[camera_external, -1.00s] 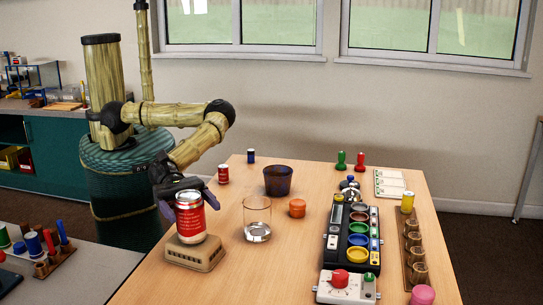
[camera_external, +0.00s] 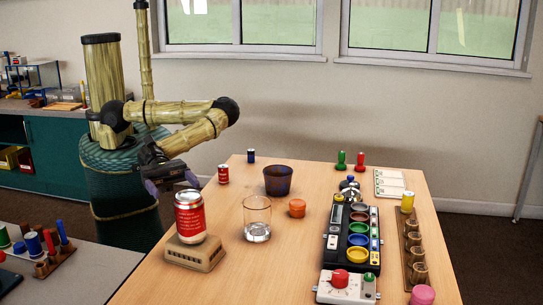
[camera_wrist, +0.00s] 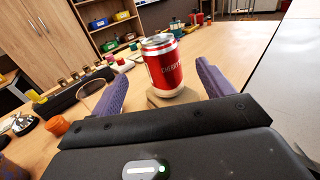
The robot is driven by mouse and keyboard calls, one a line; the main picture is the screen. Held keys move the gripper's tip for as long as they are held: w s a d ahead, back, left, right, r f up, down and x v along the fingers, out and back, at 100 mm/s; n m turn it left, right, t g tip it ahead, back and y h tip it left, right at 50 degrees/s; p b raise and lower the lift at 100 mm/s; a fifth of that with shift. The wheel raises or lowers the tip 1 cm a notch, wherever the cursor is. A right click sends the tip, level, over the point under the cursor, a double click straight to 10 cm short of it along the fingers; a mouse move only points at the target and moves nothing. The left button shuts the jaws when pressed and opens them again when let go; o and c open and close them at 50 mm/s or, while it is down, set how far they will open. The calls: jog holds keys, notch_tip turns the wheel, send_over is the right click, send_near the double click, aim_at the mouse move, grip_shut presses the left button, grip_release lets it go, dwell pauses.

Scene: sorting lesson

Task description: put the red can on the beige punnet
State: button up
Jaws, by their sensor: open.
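The red can (camera_external: 190,214) stands upright on the beige punnet (camera_external: 196,254), which looks upside down, near the front left of the table. In the wrist view the can (camera_wrist: 163,66) is ahead of my gripper, between the lines of its two purple fingers, with the punnet (camera_wrist: 186,96) under it. My gripper (camera_external: 171,184) is open and empty, behind and left of the can and apart from it. Its fingers also show in the wrist view (camera_wrist: 160,87).
A clear glass (camera_external: 257,219) stands just right of the can. A dark cup (camera_external: 278,180), an orange tub (camera_external: 297,208) and a smaller red can (camera_external: 223,174) stand farther back. A black tray of coloured bowls (camera_external: 333,244) and a white switch box (camera_external: 346,288) are at the right.

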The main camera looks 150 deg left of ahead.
jog(key=shift+s, duration=0.25)
jog(key=shift+d, duration=0.1)
dwell(0.3)
jog(key=s+d+f+m+g+h, duration=0.3)
jog(key=d+f+m+h, duration=0.1)
jog(key=d+m, duration=0.35)
jog(key=s+d+f+m+g+h, duration=0.35)
jog(key=d+f+m, duration=0.2)
jog(key=m, duration=0.35)
jog(key=s+f+m+g+y, duration=0.3)
jog(key=s+m+g, duration=0.25)
jog(key=m, duration=0.35)
jog(key=s+a+r+m+g+y, duration=0.3)
jog(key=s+a+r+m+y, duration=0.1)
jog(key=s+a+r+m, duration=0.6)
notch_tip(320, 180, up, 2)
jog(key=shift+s+r, duration=0.1)
jog(key=shift+s, duration=1.1)
